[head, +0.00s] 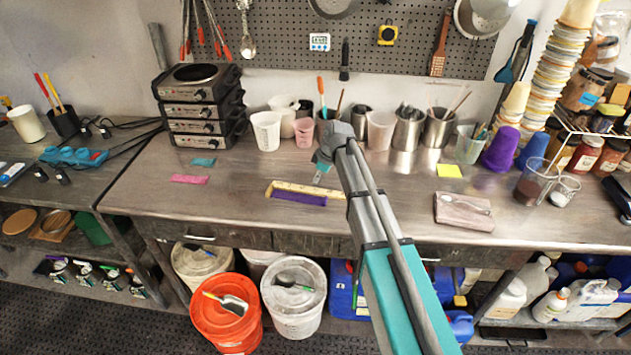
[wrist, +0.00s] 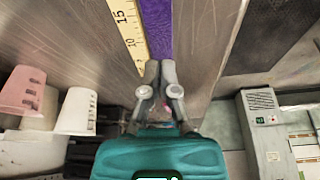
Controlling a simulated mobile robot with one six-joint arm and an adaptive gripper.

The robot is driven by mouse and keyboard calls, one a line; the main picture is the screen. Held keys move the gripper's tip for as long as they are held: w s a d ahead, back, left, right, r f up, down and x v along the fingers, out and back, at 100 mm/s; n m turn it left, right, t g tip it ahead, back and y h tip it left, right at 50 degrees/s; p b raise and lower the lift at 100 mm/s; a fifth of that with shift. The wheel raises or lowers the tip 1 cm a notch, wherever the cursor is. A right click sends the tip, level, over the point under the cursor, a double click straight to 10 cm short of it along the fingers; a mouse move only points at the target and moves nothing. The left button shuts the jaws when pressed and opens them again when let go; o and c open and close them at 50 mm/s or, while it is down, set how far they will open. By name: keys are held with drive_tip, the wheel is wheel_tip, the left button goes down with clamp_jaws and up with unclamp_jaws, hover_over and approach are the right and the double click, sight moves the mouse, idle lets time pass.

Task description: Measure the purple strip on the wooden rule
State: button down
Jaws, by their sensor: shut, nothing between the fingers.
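The wooden rule (head: 318,188) lies flat on the bench, left of my arm. The purple strip (head: 298,197) lies along its front edge, roughly parallel and seemingly against it. In the wrist view the rule (wrist: 129,32) shows printed marks with 10 and 15 readable, and the strip (wrist: 158,30) runs beside it. My gripper (head: 318,178) is shut and empty, above the bench close behind the rule in the head view. In the wrist view its fingertips (wrist: 160,66) hide the near part of the strip, so its near end cannot be read.
A pink strip (head: 190,179) and a teal strip (head: 203,162) lie to the left. White cups (head: 266,130) and steel pots (head: 408,130) line the back. A yellow note (head: 449,171) and a board (head: 463,211) lie right.

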sight(324, 201)
drive_tip(key=shift+b+x, duration=4.35)
drive_tip(key=shift+x, duration=0.45)
drive_tip(key=shift+s+d+r, duration=0.1)
drive_tip(key=shift+s+d, duration=0.05)
drive_tip(key=shift+d, duration=0.45)
drive_tip(key=shift+s+d+r, duration=0.1)
drive_tip(key=shift+s+d, duration=0.05)
drive_tip(key=shift+d, duration=0.45)
drive_tip(key=shift+s+d, duration=0.15)
drive_tip(key=shift+d, duration=0.7)
drive_tip(key=shift+s+d, duration=0.2)
drive_tip(key=shift+d, duration=0.85)
drive_tip(key=shift+a, duration=0.1)
